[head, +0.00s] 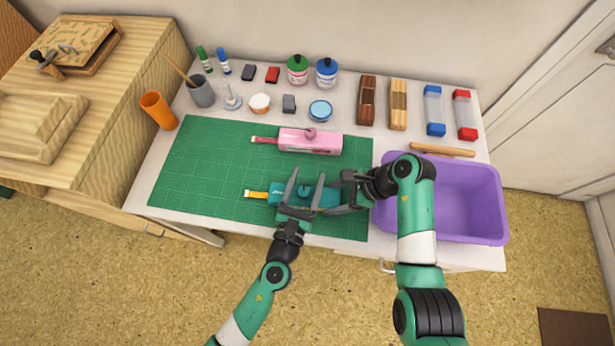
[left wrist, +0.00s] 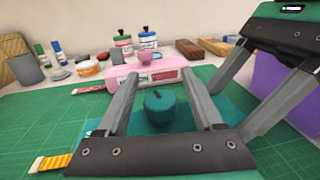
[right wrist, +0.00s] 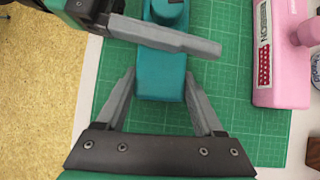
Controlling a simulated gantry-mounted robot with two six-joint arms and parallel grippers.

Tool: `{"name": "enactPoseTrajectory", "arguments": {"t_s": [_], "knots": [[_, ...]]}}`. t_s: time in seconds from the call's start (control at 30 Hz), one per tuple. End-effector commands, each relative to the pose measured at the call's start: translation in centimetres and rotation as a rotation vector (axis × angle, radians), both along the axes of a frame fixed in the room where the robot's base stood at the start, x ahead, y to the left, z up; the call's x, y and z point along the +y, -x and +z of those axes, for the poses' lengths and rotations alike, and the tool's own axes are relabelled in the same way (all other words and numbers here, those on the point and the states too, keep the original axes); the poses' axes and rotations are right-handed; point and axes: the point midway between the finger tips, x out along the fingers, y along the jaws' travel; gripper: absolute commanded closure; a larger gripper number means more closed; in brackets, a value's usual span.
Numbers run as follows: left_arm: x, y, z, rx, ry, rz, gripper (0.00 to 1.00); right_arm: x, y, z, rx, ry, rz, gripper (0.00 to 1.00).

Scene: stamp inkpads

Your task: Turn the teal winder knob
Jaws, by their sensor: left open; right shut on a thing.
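The teal winder (head: 276,188) lies on the green cutting mat, with a yellow strip (head: 254,194) sticking out of its left end. Its round teal knob (left wrist: 160,108) stands on top. My left gripper (head: 307,174) is open over the winder, and in the left wrist view its fingers stand on either side of the knob with gaps. My right gripper (head: 332,198) is shut on the right end of the winder body, which shows between its fingers in the right wrist view (right wrist: 162,80). The left fingers partly hide the winder in the head view.
A similar pink winder (head: 310,141) lies just behind on the mat. The purple bin (head: 465,195) stands right of the mat, near my right arm. Ink jars, pads and cups line the back of the table. The mat's left part (head: 200,170) is clear.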

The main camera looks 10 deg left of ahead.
Motion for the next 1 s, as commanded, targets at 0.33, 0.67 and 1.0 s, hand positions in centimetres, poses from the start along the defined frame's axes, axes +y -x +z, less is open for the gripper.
{"name": "enactPoseTrajectory", "arguments": {"t_s": [0.33, 0.67, 1.0], "knots": [[-0.04, -0.35, -0.04, 0.001, 0.001, 0.000, 0.41, -0.01, -0.01, 0.01, 0.000, 0.000, 0.000, 0.79], [-0.03, -0.33, -0.03, 0.001, 0.001, 0.000, 1.00, -0.01, 0.00, 0.01, 0.000, 0.000, 0.000, 0.79], [-0.04, -0.41, -0.09, 0.003, 0.001, -0.070, 1.00, -0.01, -0.01, 0.01, 0.000, 0.000, 0.000, 0.79]]}}
